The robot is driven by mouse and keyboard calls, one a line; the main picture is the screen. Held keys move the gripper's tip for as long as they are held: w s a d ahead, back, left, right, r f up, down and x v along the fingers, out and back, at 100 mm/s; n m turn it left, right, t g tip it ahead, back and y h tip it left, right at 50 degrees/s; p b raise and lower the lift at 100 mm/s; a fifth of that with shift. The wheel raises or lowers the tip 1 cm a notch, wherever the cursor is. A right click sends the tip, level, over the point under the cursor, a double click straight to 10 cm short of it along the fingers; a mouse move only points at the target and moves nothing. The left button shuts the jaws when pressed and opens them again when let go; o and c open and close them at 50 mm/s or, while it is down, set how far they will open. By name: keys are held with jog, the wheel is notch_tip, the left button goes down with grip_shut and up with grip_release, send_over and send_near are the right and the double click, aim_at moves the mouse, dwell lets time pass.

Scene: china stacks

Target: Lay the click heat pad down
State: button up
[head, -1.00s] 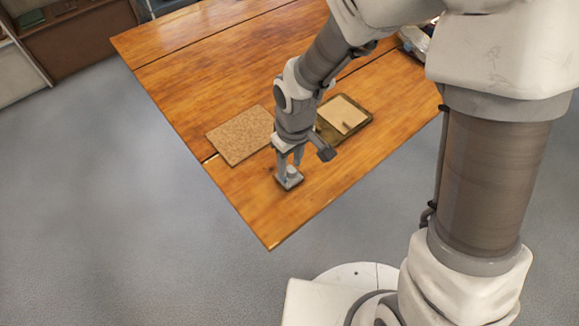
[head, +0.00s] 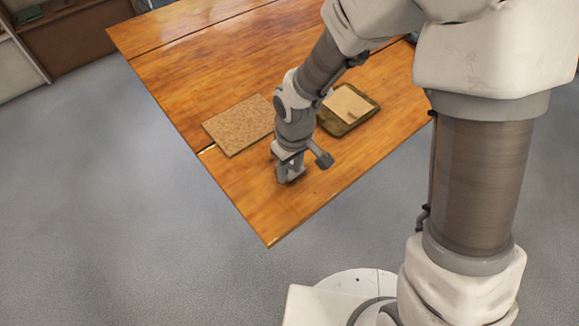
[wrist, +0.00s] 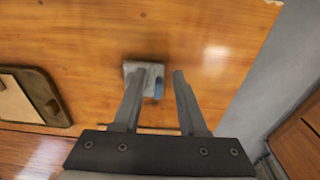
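A small grey, squarish piece (wrist: 134,72) with a blue part lies at the fingertips in the wrist view, closer to the left finger. I take it for the click heat pad but cannot tell for sure. My gripper (wrist: 155,74) is open, with its two fingers spread apart. I see no clear grip on the piece. In the head view my gripper (head: 290,179) points down at the near corner of the wooden table (head: 262,205), and its fingers mostly hide the piece there.
A cork mat (head: 238,126) lies flat to the left of my gripper. A dark-rimmed tray (head: 369,115) with a beige pad (head: 348,101) and a small brown piece lies to the right. The near table corner is otherwise bare, with its edges close by.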

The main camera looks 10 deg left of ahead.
aim_at(290, 177)
grip_shut()
jog(key=shift+r, duration=0.15)
jog(key=shift+r+p, duration=2.2)
jog(key=shift+r, duration=0.45)
